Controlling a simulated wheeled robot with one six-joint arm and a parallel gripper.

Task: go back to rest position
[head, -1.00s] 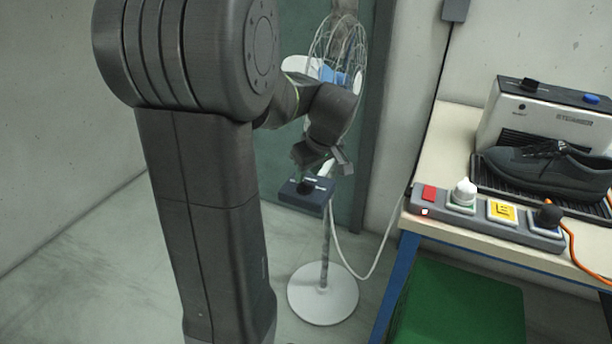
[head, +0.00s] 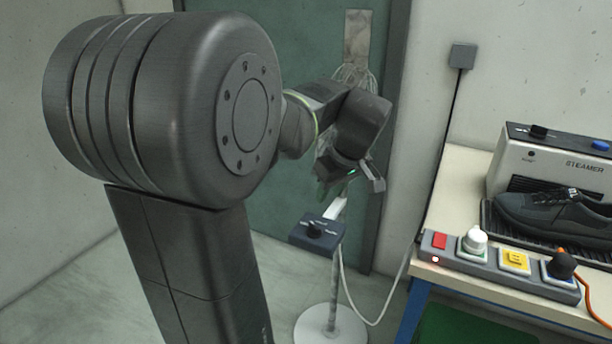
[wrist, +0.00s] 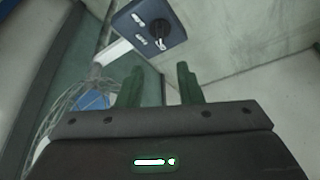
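My gripper (head: 350,185) is in front of the fan in the head view, above and apart from the fan's dark control box (head: 318,231). In the wrist view its two green fingers (wrist: 160,85) stand apart with nothing between them. The control box (wrist: 148,22) with its black knob shows beyond the fingertips there. My arm hides most of the fan; part of its wire cage (head: 362,76) shows in the head view, and the cage (wrist: 75,112) also shows at the left of the wrist view.
A table (head: 462,190) at the right bears a steamer (head: 535,160), a dark shoe (head: 555,212) and a control strip (head: 440,257) with buttons and knobs. The fan's round white base (head: 330,328) stands on the floor. Open floor lies at the left.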

